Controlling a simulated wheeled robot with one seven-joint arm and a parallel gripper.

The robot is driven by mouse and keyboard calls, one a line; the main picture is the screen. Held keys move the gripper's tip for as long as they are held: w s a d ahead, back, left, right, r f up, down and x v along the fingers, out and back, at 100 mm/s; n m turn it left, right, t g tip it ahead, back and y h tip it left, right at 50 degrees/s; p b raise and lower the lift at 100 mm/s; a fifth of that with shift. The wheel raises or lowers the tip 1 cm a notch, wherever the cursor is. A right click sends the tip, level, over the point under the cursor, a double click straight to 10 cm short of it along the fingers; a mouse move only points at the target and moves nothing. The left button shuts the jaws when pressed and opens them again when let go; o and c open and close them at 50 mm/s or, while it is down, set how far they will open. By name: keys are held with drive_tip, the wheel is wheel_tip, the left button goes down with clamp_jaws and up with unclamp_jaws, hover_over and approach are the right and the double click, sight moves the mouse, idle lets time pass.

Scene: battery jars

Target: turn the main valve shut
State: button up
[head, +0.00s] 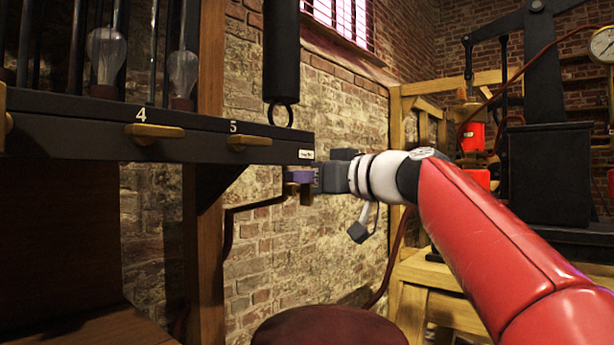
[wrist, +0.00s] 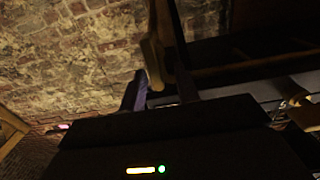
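The main valve's brass handle (head: 306,196) appears to be the small piece below the right end of the black panel, under a small white label too small to read. It also shows in the wrist view (wrist: 153,62), ahead of my fingers. My gripper (head: 302,180) reaches this handle from the right, with one purplish finger in sight. In the wrist view my gripper (wrist: 157,92) has a purplish finger on the left and a dark one on the right, apart, with the handle's near end between them. I cannot tell whether either finger touches it. The valve's body is hidden.
The black panel (head: 220,140) carries brass handles numbered 4 (head: 153,131) and 5 (head: 249,142), with glass bulbs above. A dark pipe (head: 245,210) runs below it along the brick wall. A round dark red seat (head: 330,327) stands below my arm. A wooden bench (head: 450,290) is at right.

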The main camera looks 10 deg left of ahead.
clamp_jaws()
drive_tip(key=shift+w+d+m, duration=0.1)
drive_tip(key=shift+w+m, duration=0.05)
drive_tip(key=shift+m, duration=0.65)
unclamp_jaws()
drive_tip(key=b+v, duration=0.1)
drive_tip(key=v, duration=0.7)
